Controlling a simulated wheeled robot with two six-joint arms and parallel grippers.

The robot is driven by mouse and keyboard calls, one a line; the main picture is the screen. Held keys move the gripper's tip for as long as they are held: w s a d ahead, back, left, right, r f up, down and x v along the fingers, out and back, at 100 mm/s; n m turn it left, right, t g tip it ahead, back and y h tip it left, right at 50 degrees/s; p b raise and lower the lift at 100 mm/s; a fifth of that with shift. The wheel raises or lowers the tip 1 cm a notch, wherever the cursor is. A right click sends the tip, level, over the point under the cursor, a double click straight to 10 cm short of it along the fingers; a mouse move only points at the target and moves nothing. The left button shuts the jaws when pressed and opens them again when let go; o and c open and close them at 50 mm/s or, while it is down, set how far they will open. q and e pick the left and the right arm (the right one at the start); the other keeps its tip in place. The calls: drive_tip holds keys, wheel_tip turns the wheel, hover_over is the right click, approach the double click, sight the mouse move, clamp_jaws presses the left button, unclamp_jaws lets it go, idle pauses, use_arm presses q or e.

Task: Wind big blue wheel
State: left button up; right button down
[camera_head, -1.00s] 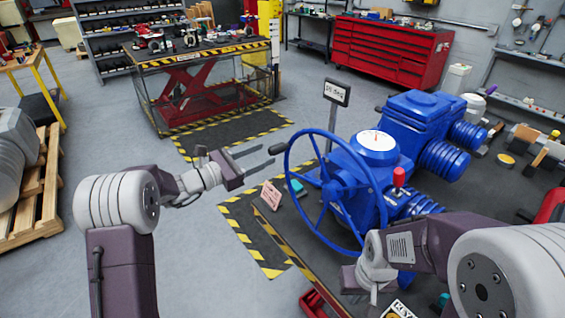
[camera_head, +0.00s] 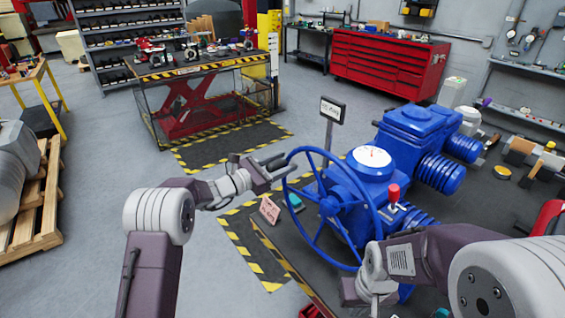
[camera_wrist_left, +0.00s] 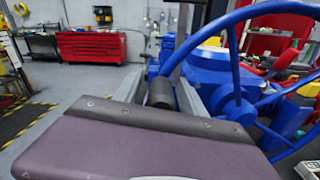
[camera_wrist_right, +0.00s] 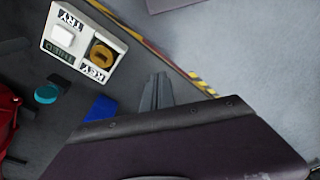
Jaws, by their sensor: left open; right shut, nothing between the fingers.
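The big blue wheel (camera_head: 330,206) stands upright on the near left side of the blue valve actuator (camera_head: 412,128). It also shows at the right of the left wrist view (camera_wrist_left: 234,113). My left gripper (camera_head: 283,167) is at the wheel's upper left rim, with its fingers open. In the left wrist view, the wheel's dark handle (camera_wrist_left: 160,90) lies between the spread fingers; I cannot tell whether they touch it. My right gripper (camera_wrist_right: 157,92) is shut and empty, pointing down beside the actuator. In the head view its fingertips are hidden.
A red-handled lever (camera_head: 393,193) and a round gauge (camera_head: 371,158) are on the actuator. A sign post (camera_head: 331,112) stands behind the wheel. A pink card (camera_head: 269,210) is below the left gripper. A key panel (camera_wrist_right: 84,46) lies near the right gripper.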

use_arm(q)
clamp_jaws()
drive_tip(key=shift+r, duration=0.15)
idle(1.1)
